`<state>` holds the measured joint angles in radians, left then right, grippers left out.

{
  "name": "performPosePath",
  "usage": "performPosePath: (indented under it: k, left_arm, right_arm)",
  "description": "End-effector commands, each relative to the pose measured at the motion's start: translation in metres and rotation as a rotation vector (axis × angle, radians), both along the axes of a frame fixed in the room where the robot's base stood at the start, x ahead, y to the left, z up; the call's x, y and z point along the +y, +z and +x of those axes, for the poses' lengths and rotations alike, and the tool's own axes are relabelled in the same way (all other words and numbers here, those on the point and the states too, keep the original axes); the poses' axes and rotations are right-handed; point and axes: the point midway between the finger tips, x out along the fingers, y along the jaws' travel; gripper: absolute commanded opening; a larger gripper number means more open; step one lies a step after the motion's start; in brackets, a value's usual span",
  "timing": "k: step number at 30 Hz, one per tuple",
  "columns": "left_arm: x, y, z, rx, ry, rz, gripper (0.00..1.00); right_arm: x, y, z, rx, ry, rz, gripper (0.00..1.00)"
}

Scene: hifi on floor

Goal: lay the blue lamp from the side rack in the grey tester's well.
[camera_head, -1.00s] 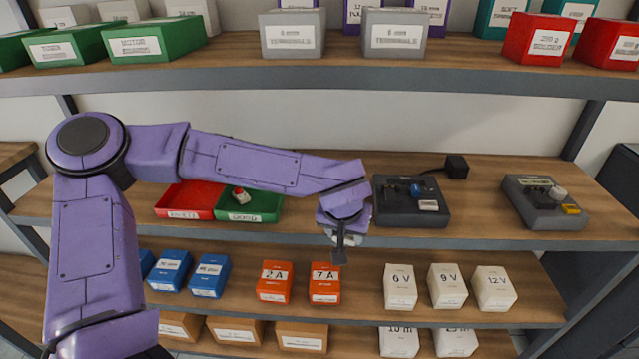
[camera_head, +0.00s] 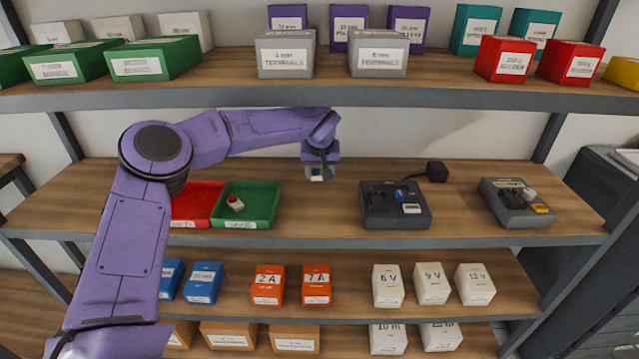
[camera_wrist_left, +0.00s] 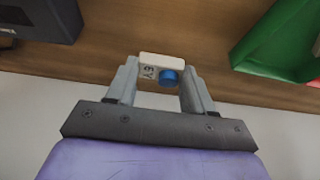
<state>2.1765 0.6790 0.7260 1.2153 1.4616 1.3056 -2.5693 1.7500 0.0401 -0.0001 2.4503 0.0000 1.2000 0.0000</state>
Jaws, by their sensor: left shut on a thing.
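My left gripper (camera_head: 318,172) is shut on a small blue lamp with a white base (camera_head: 316,178), above the middle shelf between the green tray and the nearer tester. In the left wrist view the lamp's blue round cap (camera_wrist_left: 169,77) and its white body, marked 6V, show between the two fingers (camera_wrist_left: 158,75). A dark grey tester (camera_head: 380,216) stands right of the gripper, with a small blue part and a white label on top. A second grey tester (camera_head: 510,215) stands further right, with a whitish part and a yellow label. My right gripper is out of view.
A red tray (camera_head: 190,218) and a green tray (camera_head: 262,222), holding a red-and-white piece (camera_head: 235,203), sit left on the middle shelf. A black block (camera_head: 437,172) is cabled to the nearer tester. The upper shelf (camera_head: 200,88) overhangs behind. Boxes line the lower shelf.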

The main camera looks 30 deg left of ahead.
Motion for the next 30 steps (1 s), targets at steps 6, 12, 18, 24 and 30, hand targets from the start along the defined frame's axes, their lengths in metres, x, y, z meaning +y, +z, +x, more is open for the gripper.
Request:
performPosePath:
  k: [6,12,18,24,30]
  left_arm:
    - [0.0,-0.031,-0.002,0.007,-0.001,0.0,0.23]
    - [0.001,-0.058,0.0,0.006,0.0,0.0,0.23]
    - [0.002,-0.064,0.001,0.003,0.0,-0.001,0.23]
    - [0.002,-0.067,0.001,0.003,0.0,-0.001,0.62]
    - [0.002,-0.067,0.001,0.003,0.0,-0.001,0.78]
  right_arm:
    - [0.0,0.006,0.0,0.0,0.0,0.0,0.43]
    - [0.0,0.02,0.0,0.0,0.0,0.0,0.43]
    - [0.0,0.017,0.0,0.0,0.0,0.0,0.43]
    - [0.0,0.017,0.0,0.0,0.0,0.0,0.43]
    - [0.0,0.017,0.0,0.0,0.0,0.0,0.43]
